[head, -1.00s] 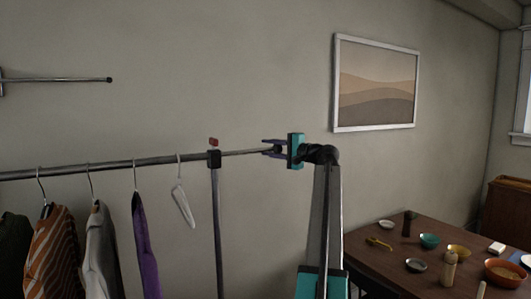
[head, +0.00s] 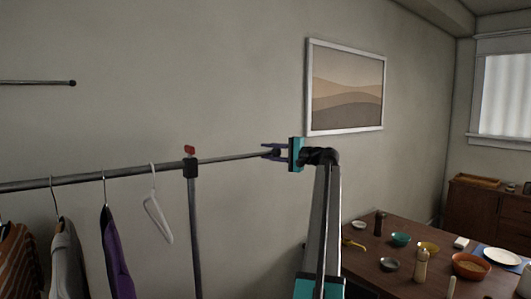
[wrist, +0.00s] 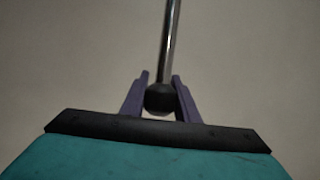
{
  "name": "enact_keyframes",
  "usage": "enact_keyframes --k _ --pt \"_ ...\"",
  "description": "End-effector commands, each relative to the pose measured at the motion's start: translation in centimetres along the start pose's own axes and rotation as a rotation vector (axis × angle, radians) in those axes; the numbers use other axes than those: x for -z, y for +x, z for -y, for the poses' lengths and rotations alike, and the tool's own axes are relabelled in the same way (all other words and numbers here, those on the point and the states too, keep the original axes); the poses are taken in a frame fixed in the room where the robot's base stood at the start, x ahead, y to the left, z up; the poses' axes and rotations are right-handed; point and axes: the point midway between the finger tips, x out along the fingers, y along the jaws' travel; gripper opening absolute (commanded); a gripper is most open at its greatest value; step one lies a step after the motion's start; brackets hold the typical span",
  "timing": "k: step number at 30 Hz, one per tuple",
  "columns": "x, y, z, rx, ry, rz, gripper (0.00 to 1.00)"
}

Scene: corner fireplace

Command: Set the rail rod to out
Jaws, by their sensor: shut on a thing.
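The rail rod (head: 232,158) is a thin metal rod reaching right from the thicker clothes rail (head: 90,176), past the black joint with a red knob (head: 190,151) at the top of the upright post. My gripper (head: 272,152) is shut on the dark ball at the rod's right end. In the wrist view the rod (wrist: 170,45) runs up and away from its black end ball (wrist: 160,97), which sits between the two purple fingers of my gripper (wrist: 160,93).
Clothes and an empty white hanger (head: 157,217) hang on the rail at left. A wall bar (head: 38,83) is at upper left. A wooden table (head: 365,262) with bowls and bottles stands at lower right. A framed picture (head: 346,88) hangs on the wall behind.

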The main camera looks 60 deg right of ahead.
Motion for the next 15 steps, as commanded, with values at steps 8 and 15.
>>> enact_keyframes --k 8,15 --pt "0.0 0.4 0.0 -0.001 -0.002 -0.001 0.47" --pt "-0.2 0.6 0.0 0.0 -0.001 0.004 0.47"
